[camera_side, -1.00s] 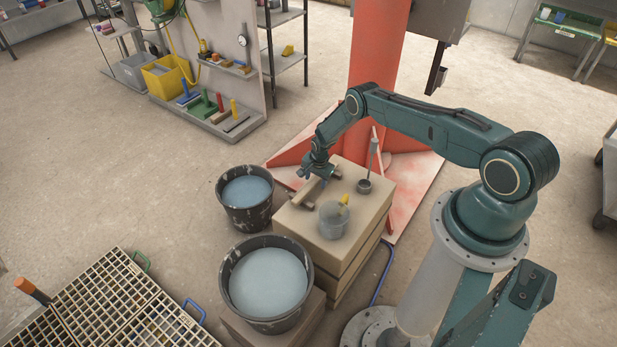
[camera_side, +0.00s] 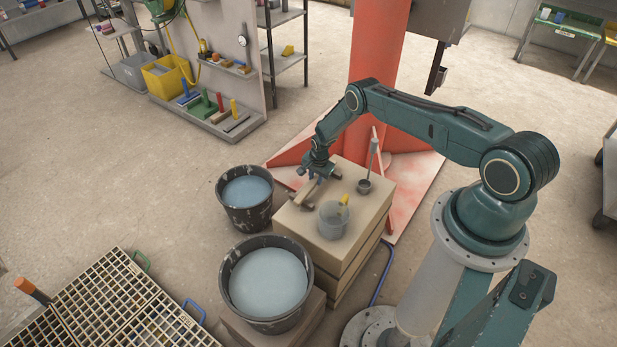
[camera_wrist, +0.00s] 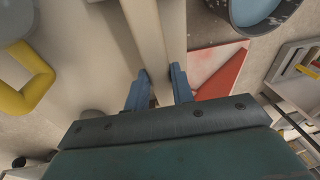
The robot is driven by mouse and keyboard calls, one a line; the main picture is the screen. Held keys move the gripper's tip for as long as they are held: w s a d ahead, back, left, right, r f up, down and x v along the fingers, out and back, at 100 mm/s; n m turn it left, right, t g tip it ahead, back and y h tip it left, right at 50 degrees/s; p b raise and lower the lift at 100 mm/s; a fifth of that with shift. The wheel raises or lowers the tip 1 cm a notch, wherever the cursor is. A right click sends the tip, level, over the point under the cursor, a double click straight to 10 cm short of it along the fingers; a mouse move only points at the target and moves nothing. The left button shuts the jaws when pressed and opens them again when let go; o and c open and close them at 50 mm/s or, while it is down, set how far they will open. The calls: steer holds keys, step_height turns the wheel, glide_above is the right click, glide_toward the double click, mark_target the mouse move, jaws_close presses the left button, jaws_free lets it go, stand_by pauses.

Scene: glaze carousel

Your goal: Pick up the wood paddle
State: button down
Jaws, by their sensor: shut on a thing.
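The wood paddle (camera_side: 306,197) is a pale, narrow wooden piece at the back left of the block-like stand (camera_side: 340,241). My gripper (camera_side: 321,176) is over its far end, pointing down. In the wrist view the paddle (camera_wrist: 150,35) runs as a pale strip from the top edge down between the two blue fingers of my gripper (camera_wrist: 160,88). The fingers are shut on it. The part of the paddle between and behind the fingers is partly hidden. Whether it touches the stand top is hard to tell.
On the stand are a clear jug (camera_side: 333,222) with a yellow handle and a small dark cup (camera_side: 364,186) with an upright rod. Two buckets of bluish liquid (camera_side: 246,190) (camera_side: 268,283) stand to the left. A red column (camera_side: 378,70) rises behind.

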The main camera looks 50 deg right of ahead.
mark_target(316, 179)
step_height(316, 179, up, 19)
steer(key=shift+r, duration=0.15)
stand_by(0.6)
